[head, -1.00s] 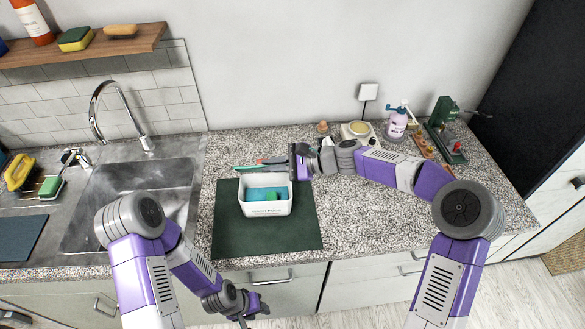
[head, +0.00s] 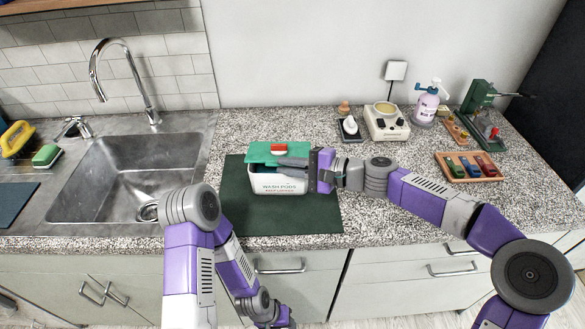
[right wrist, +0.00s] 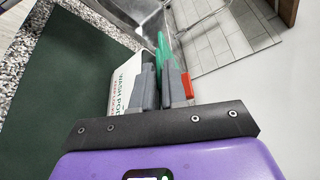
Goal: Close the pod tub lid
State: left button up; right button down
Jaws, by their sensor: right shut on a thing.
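The white pod tub (head: 275,183), lettered "WASH PODS", stands on the dark green mat. Its green lid (head: 262,150), with a red tab (head: 279,149), now lies over the tub's top; I cannot tell whether it is fully seated. My right gripper (head: 290,162) reaches in from the right at the tub's upper edge and is shut on the lid. In the right wrist view the fingers (right wrist: 162,82) have the green lid (right wrist: 165,50) at them, with the tub wall (right wrist: 126,82) beside. My left gripper (head: 275,315) hangs low before the counter front, its jaws unclear.
The dark green mat (head: 240,215) has bare room in front of the tub. The sink (head: 120,180) is to the left. A white device (head: 387,122), a spray bottle (head: 426,105), a wooden tray (head: 468,168) and a green tool stand (head: 480,105) are at the back right.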

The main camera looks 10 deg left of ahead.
pick_arm(q)
jog(key=shift+s+f+b, duration=0.2)
jog(key=shift+f+b, duration=0.15)
jog(key=shift+f, duration=0.15)
jog(key=shift+s+f+b, duration=0.2)
jog(key=shift+f+b, duration=0.15)
jog(key=shift+f, duration=0.1)
pick_arm(e)
jog(key=shift+s+f, duration=0.2)
jog(key=shift+f, duration=0.55)
jog(key=shift+s+f, duration=0.2)
jog(key=shift+f, duration=0.5)
jog(key=c, duration=1.3)
grip_release()
jog(key=shift+d+r, duration=0.1)
pick_arm(q)
jog(key=shift+r+p, duration=0.75)
pick_arm(e)
jog(key=v, duration=0.7)
jog(key=shift+d, duration=0.3)
